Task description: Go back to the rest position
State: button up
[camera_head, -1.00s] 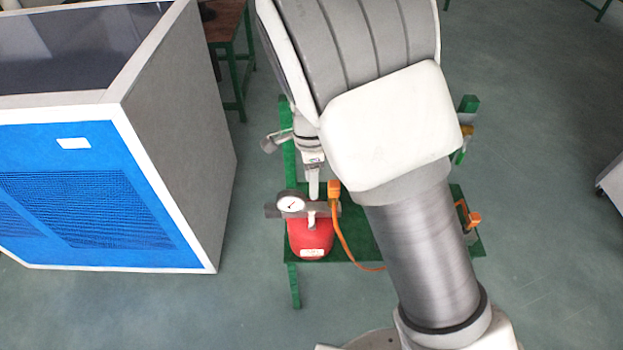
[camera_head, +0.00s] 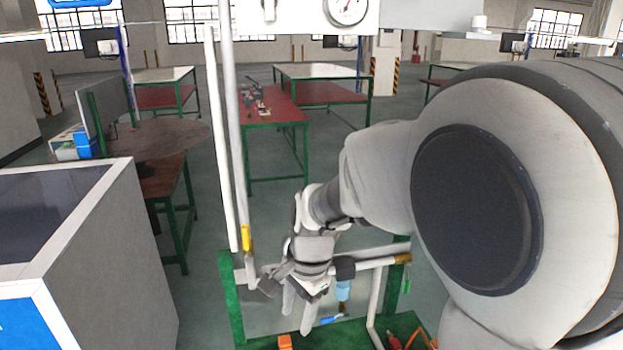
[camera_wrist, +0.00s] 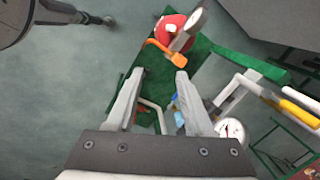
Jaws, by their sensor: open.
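My gripper (camera_head: 297,308) hangs at the end of my arm in front of the pipe frame in the head view, fingers pointing down. In the wrist view the two fingers of my gripper (camera_wrist: 162,80) are spread apart with nothing between them. Beyond the fingertips lies the green stand (camera_wrist: 212,62). A red cylinder with a gauge (camera_wrist: 172,27) and an orange part (camera_wrist: 165,50) sit at its top end. My arm covers the right part of the head view.
White pipes with a yellow handle (camera_head: 246,238) rise left of my gripper. A gauge (camera_head: 347,9) is at the top. A grey cabinet (camera_head: 120,270) stands at left. Red-topped tables (camera_head: 272,108) stand behind. A second gauge (camera_wrist: 232,130) is close to the right finger in the wrist view.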

jog(key=s+d+r+n+t, duration=0.2)
jog(key=s+d+r+n, duration=0.2)
jog(key=s+d+r, duration=0.2)
jog(key=s+d+r+n+t+h, duration=0.1)
jog(key=s+d+r+n+t, duration=0.1)
jog(key=s+d+r+n, duration=0.3)
jog(key=shift+s+d+r+n+t+h, duration=0.3)
jog(key=shift+s+d+r+t, duration=0.15)
jog(key=shift+s+d, duration=2.05)
jog(key=shift+w+d, duration=0.35)
